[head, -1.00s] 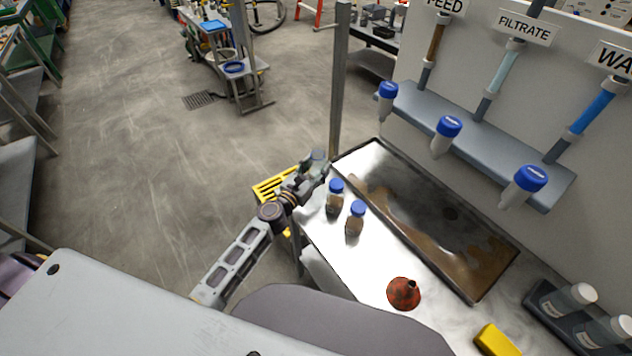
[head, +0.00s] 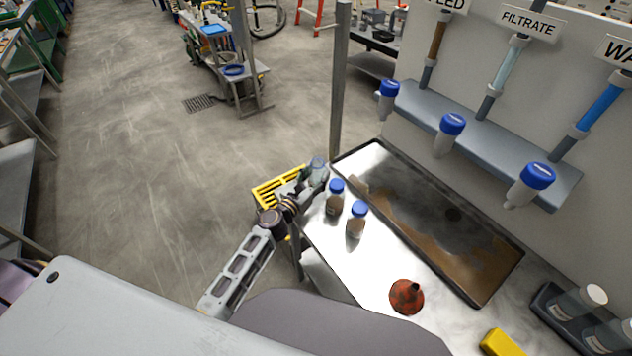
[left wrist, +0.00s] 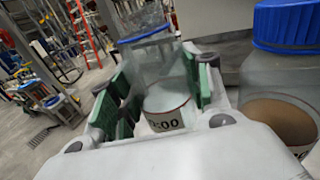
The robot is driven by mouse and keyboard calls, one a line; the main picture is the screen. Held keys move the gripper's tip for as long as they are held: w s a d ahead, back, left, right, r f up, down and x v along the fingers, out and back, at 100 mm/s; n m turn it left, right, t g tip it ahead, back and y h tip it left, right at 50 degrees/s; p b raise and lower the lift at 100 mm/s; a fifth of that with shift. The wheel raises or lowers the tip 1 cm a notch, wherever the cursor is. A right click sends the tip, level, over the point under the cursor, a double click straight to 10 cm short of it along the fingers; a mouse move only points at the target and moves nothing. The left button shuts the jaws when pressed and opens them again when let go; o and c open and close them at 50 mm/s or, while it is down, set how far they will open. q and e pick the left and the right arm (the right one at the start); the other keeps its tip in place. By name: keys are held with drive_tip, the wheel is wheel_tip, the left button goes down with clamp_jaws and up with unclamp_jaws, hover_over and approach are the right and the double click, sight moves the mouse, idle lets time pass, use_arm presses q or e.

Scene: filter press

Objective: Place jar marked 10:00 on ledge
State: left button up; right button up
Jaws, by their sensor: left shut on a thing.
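My left gripper (head: 314,178) is shut on a clear jar (head: 318,165) at the left end of the bench. In the left wrist view, the jar (left wrist: 162,75) sits between the green finger pads; it has a blue ring near its top and pale contents. Its label ends in ":00"; the first digits are hidden. Two blue-capped jars with brown contents, one nearer the gripper (head: 335,203) and one beyond it (head: 356,227), stand on the bench's front strip. A grey-blue ledge (head: 475,140) runs along the panel under the pipes. My right gripper is not in view.
A dark-rimmed tray (head: 478,298) with brown residue lies behind the jars. A rusty red funnel (head: 406,296), a yellow block (head: 500,342) and a dark rack (head: 548,300) of bottles are to the right. A metal post (head: 338,90) rises behind the gripper.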

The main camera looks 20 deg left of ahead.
use_arm(q)
drive_tip(key=shift+f, duration=0.9)
drive_tip(key=shift+f+b, duration=0.15)
drive_tip(key=shift+b, duration=0.2)
drive_tip(key=o, duration=1.1)
